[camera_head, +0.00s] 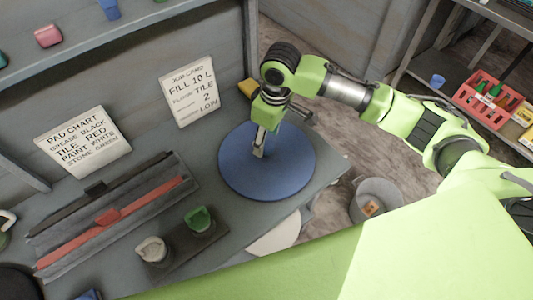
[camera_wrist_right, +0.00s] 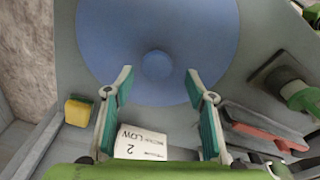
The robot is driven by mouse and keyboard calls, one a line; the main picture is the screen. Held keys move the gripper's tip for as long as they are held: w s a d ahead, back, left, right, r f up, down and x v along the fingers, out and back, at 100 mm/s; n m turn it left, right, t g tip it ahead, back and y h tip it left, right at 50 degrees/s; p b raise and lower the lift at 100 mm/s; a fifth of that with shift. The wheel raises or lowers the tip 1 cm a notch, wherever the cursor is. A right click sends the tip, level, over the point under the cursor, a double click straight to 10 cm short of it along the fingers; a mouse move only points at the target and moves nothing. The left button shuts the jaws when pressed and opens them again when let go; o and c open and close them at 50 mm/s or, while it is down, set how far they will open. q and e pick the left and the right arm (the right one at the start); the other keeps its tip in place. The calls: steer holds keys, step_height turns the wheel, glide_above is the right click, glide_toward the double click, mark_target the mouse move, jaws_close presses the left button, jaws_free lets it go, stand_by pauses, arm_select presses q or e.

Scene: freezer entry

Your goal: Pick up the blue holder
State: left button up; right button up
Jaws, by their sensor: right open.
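The blue holder (camera_head: 290,172) appears to be the large round blue disc lying flat on the grey counter. In the right wrist view the disc (camera_wrist_right: 103,28) fills the top, with a raised round knob (camera_wrist_right: 156,64) at its middle. My right gripper (camera_head: 261,146) is above the disc, pointing down. In the wrist view its two fingers (camera_wrist_right: 158,78) are apart, one on each side of the knob in the picture, with nothing between them. I cannot tell the exact height of the fingertips above the knob. My left gripper is not in view.
A pad chart (camera_head: 83,143) and a job card (camera_head: 190,92) lean at the back. A rack with black and red bars (camera_head: 110,217) and a tray with green (camera_head: 199,219) and white (camera_head: 152,250) pieces lie left. A yellow block (camera_head: 247,87) is behind; a grey bucket (camera_head: 377,198) stands right.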

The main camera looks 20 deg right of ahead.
mark_target(268, 145)
steer(key=shift+f, duration=0.3)
steer(key=f, duration=0.1)
steer(key=f+p, duration=0.1)
steer(key=f, duration=0.1)
steer(key=shift+w+d+f, duration=0.15)
steer(key=shift+d+f, duration=0.1)
steer(key=shift+f, duration=0.05)
steer(key=shift+w+f, duration=0.1)
steer(key=shift+f, duration=0.45)
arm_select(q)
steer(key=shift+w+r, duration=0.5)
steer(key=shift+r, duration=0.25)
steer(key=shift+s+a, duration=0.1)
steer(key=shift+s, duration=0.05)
arm_select(e)
jaws_close()
